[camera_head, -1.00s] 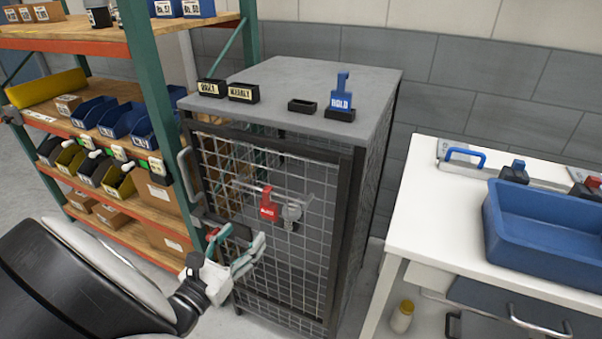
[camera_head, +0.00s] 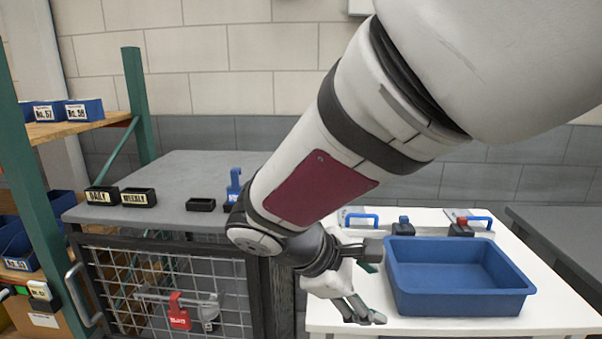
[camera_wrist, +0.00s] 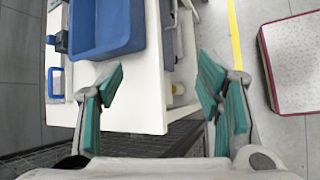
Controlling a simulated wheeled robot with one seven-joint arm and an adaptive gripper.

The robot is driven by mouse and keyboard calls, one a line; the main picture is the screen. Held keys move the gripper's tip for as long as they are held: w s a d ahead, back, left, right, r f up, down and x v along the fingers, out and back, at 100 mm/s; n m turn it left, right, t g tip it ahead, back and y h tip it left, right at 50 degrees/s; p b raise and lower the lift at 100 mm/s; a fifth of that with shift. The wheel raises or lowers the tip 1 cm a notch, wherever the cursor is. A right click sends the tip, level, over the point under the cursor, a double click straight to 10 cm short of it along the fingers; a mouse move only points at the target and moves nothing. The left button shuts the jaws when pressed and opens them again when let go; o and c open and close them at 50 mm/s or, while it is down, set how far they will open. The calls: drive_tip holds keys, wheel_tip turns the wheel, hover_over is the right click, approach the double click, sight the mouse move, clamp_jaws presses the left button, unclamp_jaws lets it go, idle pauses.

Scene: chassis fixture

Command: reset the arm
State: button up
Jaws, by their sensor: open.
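My gripper (camera_head: 371,292) is open and empty beside the near-left part of the white table (camera_head: 552,318), left of the blue bin (camera_head: 460,302). In the wrist view, its two green-padded fingers (camera_wrist: 160,82) stand wide apart, with nothing between the pads. The white table (camera_wrist: 140,113) and the blue bin (camera_wrist: 103,30) lie beyond the left finger there. My arm crosses the head view from the upper right and hides part of the wall, the cage's right side and the table's left edge.
A wire cage (camera_head: 150,165) stands left, with a red lock (camera_head: 179,312) on its front. Small black trays (camera_head: 138,198) and a blue piece (camera_head: 234,185) sit on top. A shelf rack (camera_head: 132,90) is at far left. Blue-handled tools (camera_head: 361,219) lie at the table's back.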

drive_tip(key=s+d+r+m+y+p, duration=0.1)
drive_tip(key=s+d+r+m+y, duration=0.2)
drive_tip(key=s+m, duration=0.4)
drive_tip(key=s+d+r+m+y+p, duration=0.1)
drive_tip(key=s+d+r+m+y, duration=0.3)
drive_tip(key=s+m, duration=0.3)
drive_tip(key=shift+s+d+r+t+y, duration=0.3)
drive_tip(key=shift+s+d, duration=0.6)
drive_tip(key=shift+s, duration=1.25)
drive_tip(key=shift+f, duration=0.1)
